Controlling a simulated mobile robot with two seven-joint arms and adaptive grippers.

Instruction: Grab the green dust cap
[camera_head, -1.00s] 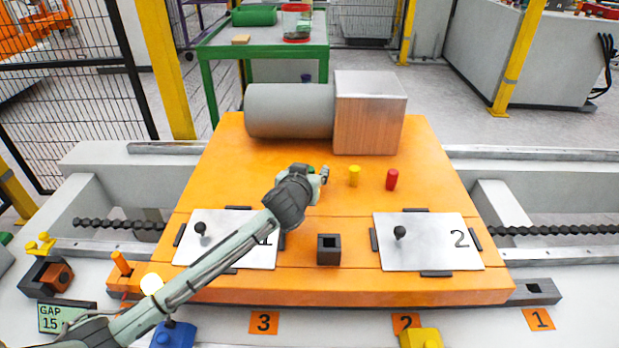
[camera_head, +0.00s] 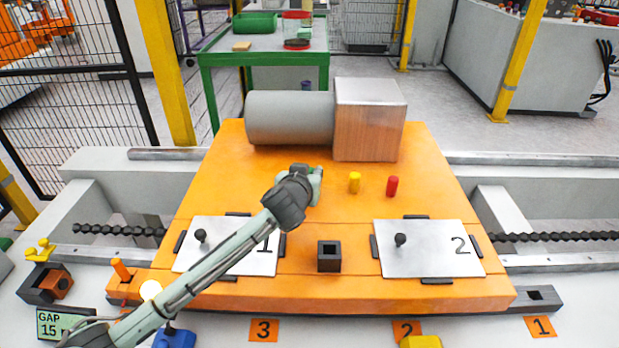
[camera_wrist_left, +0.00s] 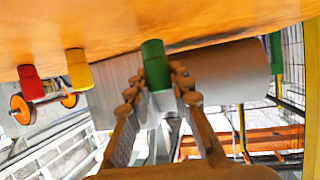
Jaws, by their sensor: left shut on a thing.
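The green dust cap (camera_wrist_left: 155,62) is a small cylinder on the orange table. In the left wrist view it sits between the two fingers of my left gripper (camera_wrist_left: 158,85), which is shut on it. In the head view my left gripper (camera_head: 314,175) is low over the middle of the orange table, and only a sliver of the green cap (camera_head: 320,169) shows past it. The yellow cap (camera_head: 354,183) and the red cap (camera_head: 392,187) stand to its right. My right gripper is not in view.
A grey cylinder (camera_head: 288,119) and a metal-topped block (camera_head: 368,122) lie behind my gripper. In front are plate 1 (camera_head: 240,257), plate 2 (camera_head: 425,262), both with black knobs, and a black square socket (camera_head: 329,256). The table right of the red cap is clear.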

